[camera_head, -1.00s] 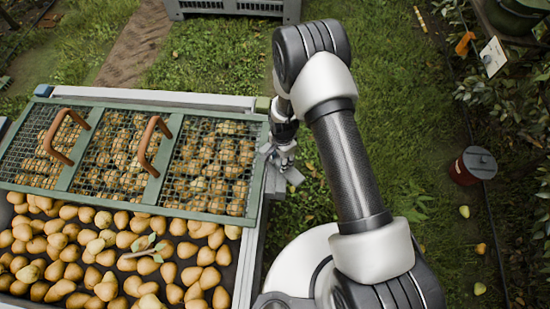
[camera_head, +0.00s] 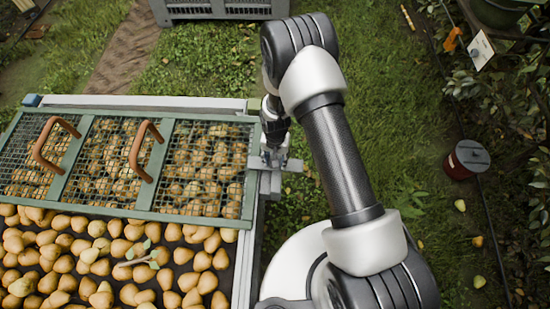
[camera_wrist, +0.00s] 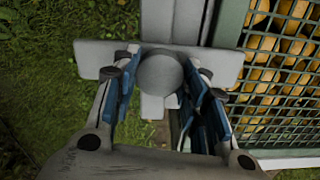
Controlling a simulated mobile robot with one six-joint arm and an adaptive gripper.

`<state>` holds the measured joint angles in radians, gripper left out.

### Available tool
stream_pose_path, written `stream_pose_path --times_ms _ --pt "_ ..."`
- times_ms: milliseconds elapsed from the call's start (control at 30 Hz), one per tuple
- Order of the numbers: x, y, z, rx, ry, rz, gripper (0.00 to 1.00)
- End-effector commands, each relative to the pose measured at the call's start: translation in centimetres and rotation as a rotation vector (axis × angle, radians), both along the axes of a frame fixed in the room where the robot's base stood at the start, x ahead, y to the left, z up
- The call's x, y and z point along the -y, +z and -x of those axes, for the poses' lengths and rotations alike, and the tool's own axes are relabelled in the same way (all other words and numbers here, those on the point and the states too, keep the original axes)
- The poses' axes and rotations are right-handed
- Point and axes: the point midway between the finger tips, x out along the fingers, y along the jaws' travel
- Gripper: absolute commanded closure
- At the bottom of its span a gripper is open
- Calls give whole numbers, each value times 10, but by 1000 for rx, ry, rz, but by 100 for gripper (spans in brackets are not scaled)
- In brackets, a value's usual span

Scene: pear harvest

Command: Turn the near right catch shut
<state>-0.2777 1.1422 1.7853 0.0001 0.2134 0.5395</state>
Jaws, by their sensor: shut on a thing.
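The catch (camera_head: 295,165) is a flat grey bar with a round grey hub, at the right edge of the lidded pear bin. It lies crosswise to that edge, and its inner end reaches the lid's green frame. In the wrist view the bar (camera_wrist: 95,60) runs left to right, with its right end over the green frame. My gripper (camera_head: 272,158) is above the catch. In the wrist view its blue-padded fingers (camera_wrist: 160,88) are shut on the round hub, one on each side. The green mesh lid (camera_head: 205,165) lies flat over the pears.
Two brown handles (camera_head: 140,150) stand up from the lid. Loose pears (camera_head: 75,250) fill the uncovered near part of the bin. A grey crate (camera_head: 225,10) stands beyond on the grass. A red pot (camera_head: 465,160) is at the right, with open grass between.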

Motion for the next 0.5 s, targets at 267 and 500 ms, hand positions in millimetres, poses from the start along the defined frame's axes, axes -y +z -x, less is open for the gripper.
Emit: stream_pose_path --times_ms 267,500 --pt "0 0 1 -1 29 1 100" --pt "0 0 1 -1 31 1 100"
